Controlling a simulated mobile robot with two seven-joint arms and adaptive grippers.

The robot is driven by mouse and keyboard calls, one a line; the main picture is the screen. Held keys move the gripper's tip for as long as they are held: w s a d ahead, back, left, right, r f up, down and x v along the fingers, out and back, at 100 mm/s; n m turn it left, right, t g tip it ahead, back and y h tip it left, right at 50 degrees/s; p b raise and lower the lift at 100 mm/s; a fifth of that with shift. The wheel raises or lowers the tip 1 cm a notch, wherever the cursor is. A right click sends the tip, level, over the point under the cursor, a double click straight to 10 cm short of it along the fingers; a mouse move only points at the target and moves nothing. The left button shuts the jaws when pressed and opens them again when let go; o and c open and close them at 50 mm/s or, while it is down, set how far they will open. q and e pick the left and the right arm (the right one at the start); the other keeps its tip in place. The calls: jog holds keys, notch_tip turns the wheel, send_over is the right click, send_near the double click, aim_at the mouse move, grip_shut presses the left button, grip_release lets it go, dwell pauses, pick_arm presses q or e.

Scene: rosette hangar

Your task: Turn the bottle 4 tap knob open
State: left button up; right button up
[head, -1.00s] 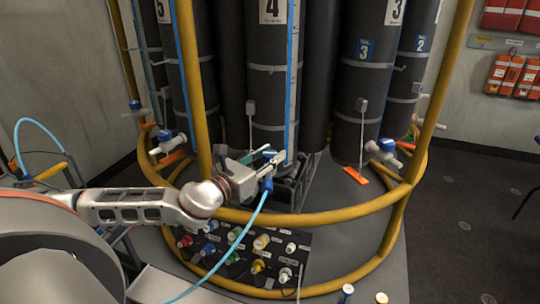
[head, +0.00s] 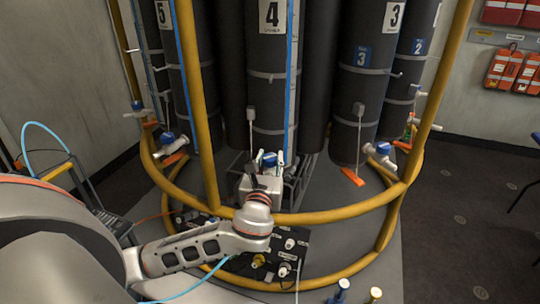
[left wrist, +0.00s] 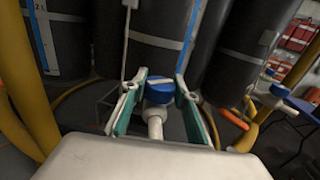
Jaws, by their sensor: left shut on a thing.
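Bottle 4 (head: 268,90) is a tall black cylinder with a white number 4 plate. Its blue tap knob (head: 268,158) sits low at its front. My left gripper (head: 270,161) reaches it from the front, over the yellow rail. In the left wrist view the blue knob (left wrist: 160,90) lies between the tips of my two green-padded fingers (left wrist: 159,92), above a pale tap stem (left wrist: 155,125). The gripper is shut on the knob. The contact faces are partly hidden. My right gripper is in neither view.
A curved yellow rail (head: 330,217) rings the bottles, with yellow uprights on both sides. Bottle 3 (head: 372,85), with its own blue tap (head: 383,148), stands to the right. A panel of coloured knobs (head: 297,262) lies below my forearm.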

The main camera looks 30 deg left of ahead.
aim_at(270, 157)
pick_arm(q)
jog(key=n+g+y, duration=0.5)
jog(key=y, duration=0.2)
jog(key=shift+d+n+g, duration=0.15)
jog(key=shift+n+g, duration=0.25)
jog(key=shift+n+g+y, duration=1)
jog(key=shift+n+g, duration=0.3)
jog(key=shift+g, duration=0.8)
jog(key=shift+r, duration=0.1)
jog(key=o, duration=1.2)
jog(key=shift+c, duration=0.2)
notch_tip(270, 157, up, 10)
jog(key=shift+f, duration=0.1)
